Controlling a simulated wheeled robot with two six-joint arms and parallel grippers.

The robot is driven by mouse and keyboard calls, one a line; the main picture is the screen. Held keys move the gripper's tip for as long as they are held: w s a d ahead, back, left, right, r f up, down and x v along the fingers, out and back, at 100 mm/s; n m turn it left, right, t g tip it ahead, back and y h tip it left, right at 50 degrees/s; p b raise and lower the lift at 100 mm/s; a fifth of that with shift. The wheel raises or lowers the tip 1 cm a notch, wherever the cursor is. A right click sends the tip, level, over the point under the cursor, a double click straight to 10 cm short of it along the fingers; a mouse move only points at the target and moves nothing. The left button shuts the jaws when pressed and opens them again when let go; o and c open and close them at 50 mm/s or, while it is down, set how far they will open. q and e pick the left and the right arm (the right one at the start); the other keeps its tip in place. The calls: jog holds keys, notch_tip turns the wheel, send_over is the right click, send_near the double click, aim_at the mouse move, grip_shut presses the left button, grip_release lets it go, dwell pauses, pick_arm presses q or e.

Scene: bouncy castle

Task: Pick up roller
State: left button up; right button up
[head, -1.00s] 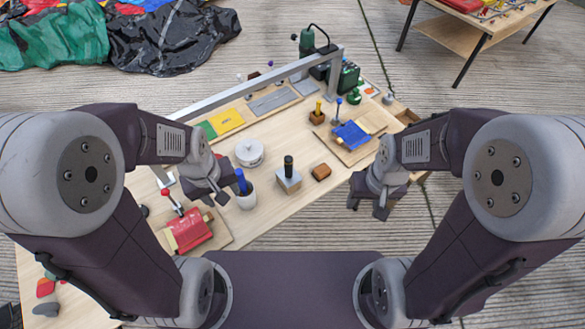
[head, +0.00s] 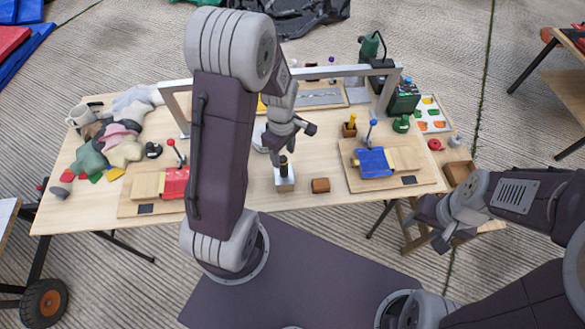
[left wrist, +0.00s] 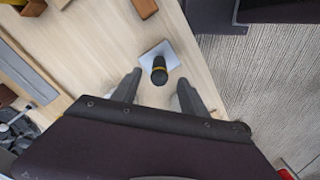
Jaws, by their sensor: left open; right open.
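An upright black handle with a yellow band (head: 284,166) stands in a small block with a pale top (head: 284,182) near the table's front edge. It looks like the roller's handle; a roller head is not visible. In the left wrist view the handle (left wrist: 159,68) shows end-on, just beyond and between the fingertips. My left gripper (head: 292,143) is open and empty, close above and behind the handle in the head view. Its open fingers also show in the left wrist view (left wrist: 158,92). My right gripper (head: 434,226) is open and empty, off the table's front right.
A brown block (head: 320,185) sits right of the handle's block. A board with a blue piece (head: 375,162) lies further right, and a red piece (head: 175,182) lies left, partly behind my left arm. A grey metal frame (head: 340,70) spans the back of the table (head: 240,202).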

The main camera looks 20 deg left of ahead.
aim_at(284, 159)
pick_arm(q)
jog(key=shift+s+a+f, duration=0.3)
jog(key=shift+a+f, duration=0.2)
jog(key=shift+f, duration=0.3)
jog(key=shift+w+d+f, duration=0.15)
jog(key=shift+d+f, duration=0.1)
jog(key=shift+f, duration=0.3)
jog(key=shift+w+d+f, duration=0.15)
jog(key=shift+d+f, duration=0.1)
jog(key=shift+f, duration=0.25)
jog(key=shift+w+f, duration=0.1)
jog(key=f, duration=0.4)
jog(key=shift+a+f, duration=0.2)
jog(key=shift+f, duration=0.2)
jog(key=shift+d+f, duration=0.1)
jog(key=shift+f, duration=0.1)
grip_shut()
